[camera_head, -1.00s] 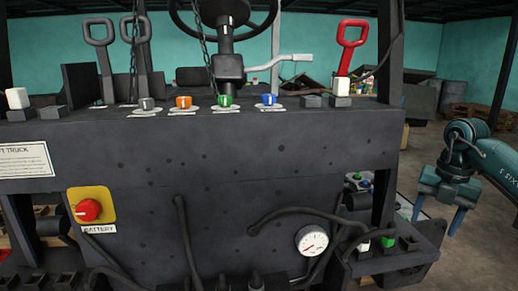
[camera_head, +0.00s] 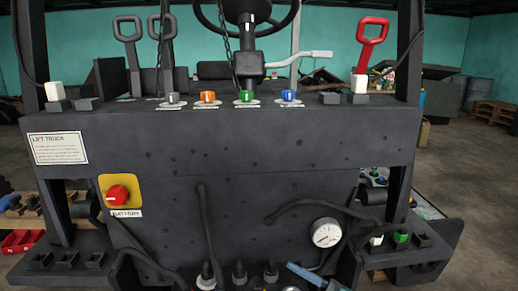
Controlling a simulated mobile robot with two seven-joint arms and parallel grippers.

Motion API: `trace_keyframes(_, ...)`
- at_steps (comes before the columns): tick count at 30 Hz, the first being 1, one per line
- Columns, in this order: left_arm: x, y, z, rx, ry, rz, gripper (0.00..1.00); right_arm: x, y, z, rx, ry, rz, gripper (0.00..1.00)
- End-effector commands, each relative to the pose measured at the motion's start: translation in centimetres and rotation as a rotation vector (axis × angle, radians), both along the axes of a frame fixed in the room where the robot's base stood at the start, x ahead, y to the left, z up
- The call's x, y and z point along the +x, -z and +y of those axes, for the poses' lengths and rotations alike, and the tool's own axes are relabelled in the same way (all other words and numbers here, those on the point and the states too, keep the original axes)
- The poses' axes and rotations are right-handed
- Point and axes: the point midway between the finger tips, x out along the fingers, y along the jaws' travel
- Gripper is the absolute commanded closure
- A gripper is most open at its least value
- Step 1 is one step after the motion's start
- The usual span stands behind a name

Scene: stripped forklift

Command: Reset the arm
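My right arm no longer shows at the right side of the head view. A small blue piece (camera_head: 308,276) at the bottom edge, right of centre, has the colour of my gripper fingers. It is mostly cut off, so I cannot tell its opening or whether it holds anything. My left gripper is not in view. The forklift's dark body (camera_head: 260,140) stands upright in front of me. It carries a red battery knob (camera_head: 118,194) on a yellow plate and a round gauge (camera_head: 326,233).
Coloured knobs, including a green one (camera_head: 247,96), line the forklift's top ledge. A red handle (camera_head: 372,36) stands up at the right. Black hoses (camera_head: 207,220) hang on the front. A red tray (camera_head: 20,241) is at lower left. Open floor (camera_head: 475,180) lies to the right.

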Motion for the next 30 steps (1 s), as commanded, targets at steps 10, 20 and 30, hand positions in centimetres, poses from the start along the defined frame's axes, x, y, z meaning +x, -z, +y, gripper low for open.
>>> trace_keyframes(10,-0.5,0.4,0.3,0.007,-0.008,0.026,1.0,-8.4,13.7,-6.8,0.282,0.66,0.836,0.4)
trace_keyframes(20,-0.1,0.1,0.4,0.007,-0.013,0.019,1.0,-15.9,19.3,-8.0,0.266,0.796,1.2,0.4)
trace_keyframes(30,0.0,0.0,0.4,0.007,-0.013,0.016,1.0,-15.9,19.3,-8.0,0.265,0.796,1.202,0.56)
